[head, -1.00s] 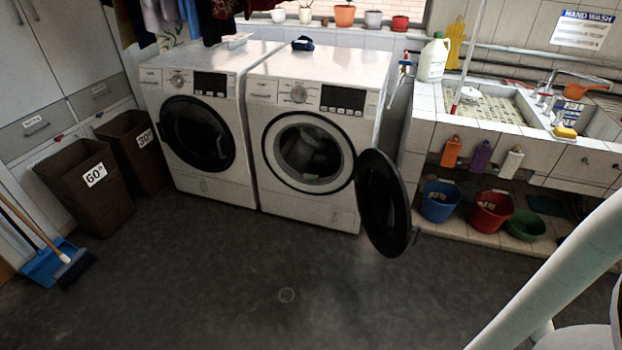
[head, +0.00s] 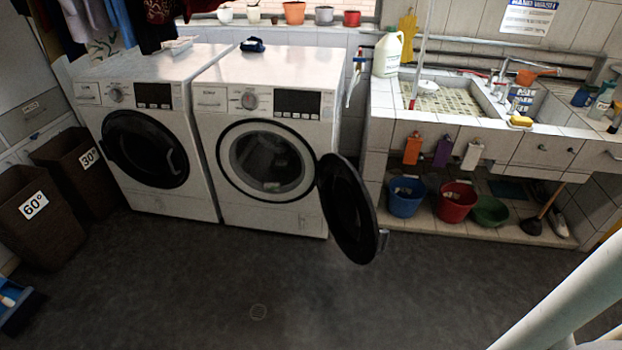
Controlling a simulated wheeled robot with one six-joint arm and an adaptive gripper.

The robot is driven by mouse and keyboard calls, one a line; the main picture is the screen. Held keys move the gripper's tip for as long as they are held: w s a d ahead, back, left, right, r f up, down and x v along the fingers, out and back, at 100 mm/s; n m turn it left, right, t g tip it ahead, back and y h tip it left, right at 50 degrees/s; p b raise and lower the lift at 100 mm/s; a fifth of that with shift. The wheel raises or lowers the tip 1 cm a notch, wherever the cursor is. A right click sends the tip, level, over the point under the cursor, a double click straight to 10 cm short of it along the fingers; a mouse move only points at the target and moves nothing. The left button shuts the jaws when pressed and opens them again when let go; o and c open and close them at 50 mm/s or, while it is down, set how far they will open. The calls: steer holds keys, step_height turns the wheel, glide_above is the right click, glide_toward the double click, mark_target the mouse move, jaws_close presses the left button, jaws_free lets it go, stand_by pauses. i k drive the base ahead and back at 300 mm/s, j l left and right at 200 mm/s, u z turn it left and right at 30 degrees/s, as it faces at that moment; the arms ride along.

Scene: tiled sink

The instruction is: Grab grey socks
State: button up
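I cannot pick out grey socks for certain. A small dark blue folded cloth (head: 253,44) lies on top of the right washing machine (head: 258,95). A small pale, flat item (head: 179,45) lies on top of the left machine (head: 136,95); what it is I cannot tell. The right machine's round door (head: 347,208) stands open to the right. Inside its drum (head: 268,162) are dim greyish shapes, too dark to name. My gripper is not in view; only a pale part of my arm shows at the lower right.
Dark bins (head: 40,215) stand at the left. A tiled sink (head: 450,97) is at the right, with a blue bucket (head: 405,197), a red bucket (head: 457,202) and a green basin (head: 490,211) below. Clothes hang at the upper left. The floor in front is clear.

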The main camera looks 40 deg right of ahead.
mark_target(267, 185)
steer(key=i+z, duration=0.3)
steer(key=z, duration=0.15)
steer(key=i+j+z, duration=0.2)
steer(key=z, duration=0.25)
steer(key=i+j+z, duration=0.3)
steer(key=z, duration=0.15)
steer(key=i+j, duration=0.2)
steer(key=j, duration=0.15)
steer(key=i+j+z, duration=0.1)
steer(key=i+j, duration=0.35)
steer(key=j, duration=0.2)
steer(key=i+j+z, duration=0.15)
steer(key=j, duration=0.2)
steer(key=i+j, duration=0.25)
steer(key=j, duration=0.15)
steer(key=i+j+z, duration=0.1)
steer(key=j, duration=0.25)
steer(key=i+j, duration=0.25)
steer(key=j, duration=0.15)
steer(key=i+j+z, duration=0.1)
steer(key=j, duration=0.25)
steer(key=i, duration=0.05)
